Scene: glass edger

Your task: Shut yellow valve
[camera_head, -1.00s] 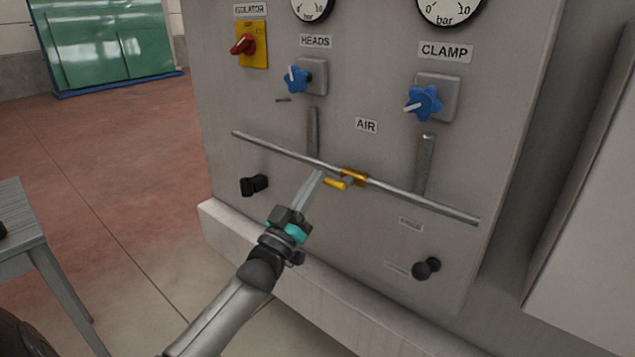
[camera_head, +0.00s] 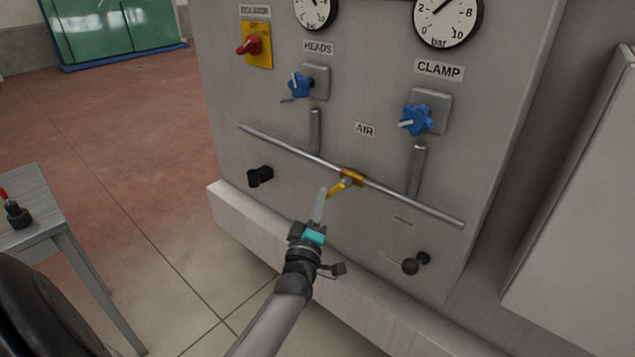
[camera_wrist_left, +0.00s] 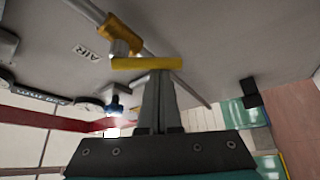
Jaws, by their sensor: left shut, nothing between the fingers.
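The yellow valve (camera_head: 352,176) sits on a thin metal pipe across the front of the grey machine panel, below the AIR label. Its yellow lever (camera_head: 337,190) points down and left, at an angle to the pipe. My left gripper (camera_head: 321,192) is shut and empty, with its fingertips at the lever's free end. In the left wrist view, the shut fingertips (camera_wrist_left: 159,74) are right against the lever (camera_wrist_left: 147,63) or very close to it; contact is hard to tell. The valve body (camera_wrist_left: 120,38) is just beyond. My right gripper is not in view.
Blue knobs (camera_head: 416,120) and gauges (camera_head: 447,20) are above the pipe (camera_head: 285,147). A red isolator switch (camera_head: 248,45) is at upper left. Black knobs (camera_head: 260,176) stick out below the pipe. A grey table (camera_head: 38,240) stands at left, with open floor between.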

